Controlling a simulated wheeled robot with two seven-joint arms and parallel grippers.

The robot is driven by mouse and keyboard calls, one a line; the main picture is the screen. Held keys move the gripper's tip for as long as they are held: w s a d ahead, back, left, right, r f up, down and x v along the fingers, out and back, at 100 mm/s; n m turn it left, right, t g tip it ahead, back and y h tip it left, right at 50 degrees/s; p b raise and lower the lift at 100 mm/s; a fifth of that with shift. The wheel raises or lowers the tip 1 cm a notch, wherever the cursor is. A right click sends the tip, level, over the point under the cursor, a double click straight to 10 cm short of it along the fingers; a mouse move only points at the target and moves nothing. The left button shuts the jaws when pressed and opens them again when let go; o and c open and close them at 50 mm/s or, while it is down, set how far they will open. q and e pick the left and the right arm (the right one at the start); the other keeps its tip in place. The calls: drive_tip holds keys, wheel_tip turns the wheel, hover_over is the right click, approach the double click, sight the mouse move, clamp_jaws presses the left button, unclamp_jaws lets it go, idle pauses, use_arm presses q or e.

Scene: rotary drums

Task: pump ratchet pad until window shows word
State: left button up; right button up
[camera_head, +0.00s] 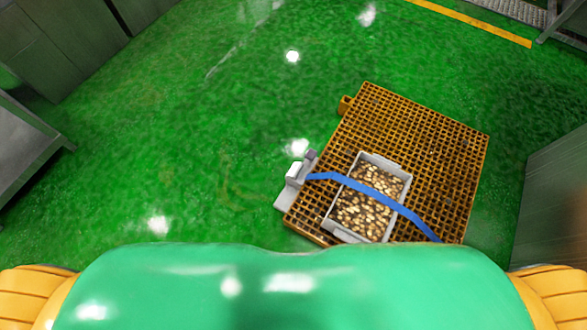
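A grey block-like device (295,178) sits at the left edge of an orange-brown grated platform, with a flat grey plate below it. It may hold the ratchet pad, but I cannot make out the pad for certain. A blue strap (376,192) runs from this device across the platform to its lower right edge. I cannot make out a window or any word. Neither of my grippers shows; only my green body and yellow parts at the lower corners are in view.
The grated platform (440,150) stands on a shiny green floor (200,130). A grey tray (377,158) of brown and tan pieces lies on it under the strap. A metal table (22,150) is at the left, a grey cabinet (550,200) at the right. The floor left of the platform is clear.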

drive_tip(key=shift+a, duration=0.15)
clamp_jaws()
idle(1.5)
